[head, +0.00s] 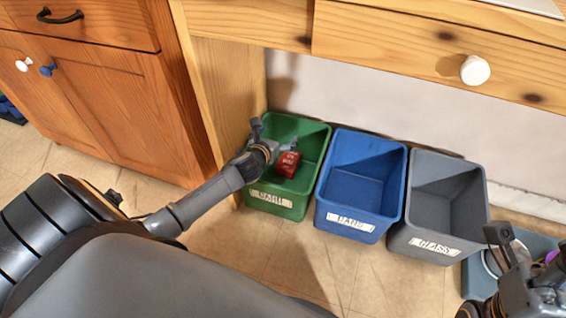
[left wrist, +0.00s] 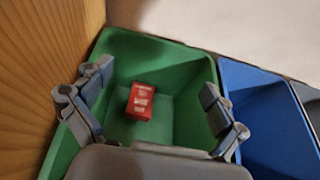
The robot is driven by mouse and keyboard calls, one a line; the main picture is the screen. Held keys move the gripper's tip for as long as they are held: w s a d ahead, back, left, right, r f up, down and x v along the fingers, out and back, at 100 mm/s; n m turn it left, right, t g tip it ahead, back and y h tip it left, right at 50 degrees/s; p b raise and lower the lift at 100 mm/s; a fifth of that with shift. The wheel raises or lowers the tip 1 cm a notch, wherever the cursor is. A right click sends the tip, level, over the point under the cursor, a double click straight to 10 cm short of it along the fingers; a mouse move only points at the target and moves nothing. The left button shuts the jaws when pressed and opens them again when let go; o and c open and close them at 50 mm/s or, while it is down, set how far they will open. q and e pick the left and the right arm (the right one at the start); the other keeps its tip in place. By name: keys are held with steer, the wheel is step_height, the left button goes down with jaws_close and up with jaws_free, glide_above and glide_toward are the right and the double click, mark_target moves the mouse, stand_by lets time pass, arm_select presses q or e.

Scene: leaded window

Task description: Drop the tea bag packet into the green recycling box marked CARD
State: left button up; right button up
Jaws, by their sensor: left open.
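The green box (head: 276,199) with the white CARD label stands on the floor at the left end of a row of bins. The red tea bag packet (head: 288,164) is inside its walls, and also shows in the left wrist view (left wrist: 140,101). I cannot tell whether it rests on the bottom or is in the air. My left gripper (head: 272,137) is over the green box (left wrist: 190,118), its fingers spread wide, with clear gaps to the packet on both sides in the left wrist view. My right gripper (head: 523,252) is at the lower right, its fingers unclear.
A blue bin (head: 342,221) and a grey bin marked GLASS (head: 420,243) stand to the right of the green box. A wooden panel (head: 222,95) rises close on its left. A drawer front with a white knob (head: 475,70) overhangs the bins. Tiled floor lies in front.

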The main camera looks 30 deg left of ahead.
arm_select(q)
steer(key=v, duration=1)
steer(key=shift+s, duration=0.2)
